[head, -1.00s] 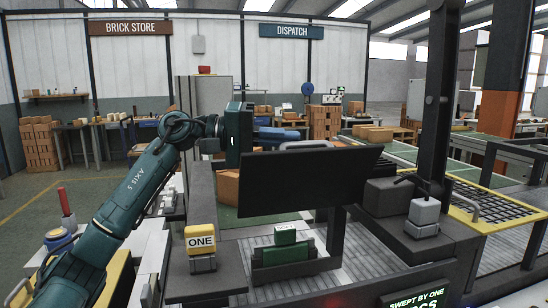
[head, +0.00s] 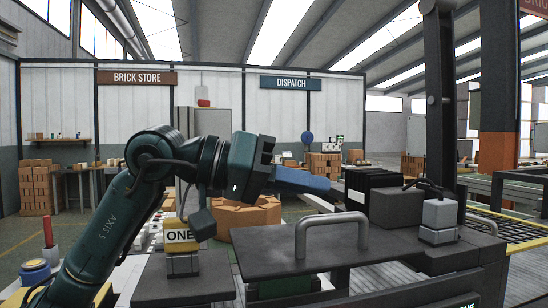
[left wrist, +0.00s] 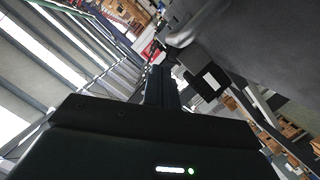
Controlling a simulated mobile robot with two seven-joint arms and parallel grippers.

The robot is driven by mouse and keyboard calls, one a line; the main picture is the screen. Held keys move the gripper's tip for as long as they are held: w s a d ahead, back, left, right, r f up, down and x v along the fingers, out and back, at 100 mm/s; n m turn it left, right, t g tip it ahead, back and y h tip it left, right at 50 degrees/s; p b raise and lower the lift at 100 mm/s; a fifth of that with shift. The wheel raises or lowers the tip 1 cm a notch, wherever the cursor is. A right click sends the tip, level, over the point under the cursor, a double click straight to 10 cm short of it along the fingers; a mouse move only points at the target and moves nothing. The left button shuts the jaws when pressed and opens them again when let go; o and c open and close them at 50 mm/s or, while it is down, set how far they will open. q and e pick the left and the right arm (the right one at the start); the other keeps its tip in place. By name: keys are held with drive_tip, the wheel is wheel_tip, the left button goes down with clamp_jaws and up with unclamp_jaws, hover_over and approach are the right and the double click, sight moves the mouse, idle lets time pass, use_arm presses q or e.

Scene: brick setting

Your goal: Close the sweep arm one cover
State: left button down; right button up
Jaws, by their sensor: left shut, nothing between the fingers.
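The sweep arm one cover (head: 265,243) is a dark grey panel with a grey bar handle (head: 332,236) on top. In the head view it lies nearly flat over the tray, at most slightly tilted. Whether it is fully seated cannot be told. My left arm reaches over from the left behind it. My right gripper is out of view.
A yellow block marked ONE (head: 180,235) stands on a grey pedestal left of the cover. A grey box (head: 398,207) and a light grey unit (head: 439,218) stand to the right, beside a dark post (head: 439,110). Orange bricks (head: 247,214) lie behind the cover.

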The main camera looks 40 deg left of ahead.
sight(318, 224)
use_arm(q)
drive_tip(key=shift+s+d+f+b, duration=0.2)
drive_tip(key=shift+f+b, duration=0.1)
drive_tip(key=shift+f, duration=0.15)
drive_tip(key=shift+s+d+f+b, duration=0.15)
drive_tip(key=shift+d+f+b, duration=0.1)
drive_tip(key=shift+f, duration=0.2)
drive_tip(key=shift+s+d+f, duration=0.1)
drive_tip(key=shift+f, duration=0.1)
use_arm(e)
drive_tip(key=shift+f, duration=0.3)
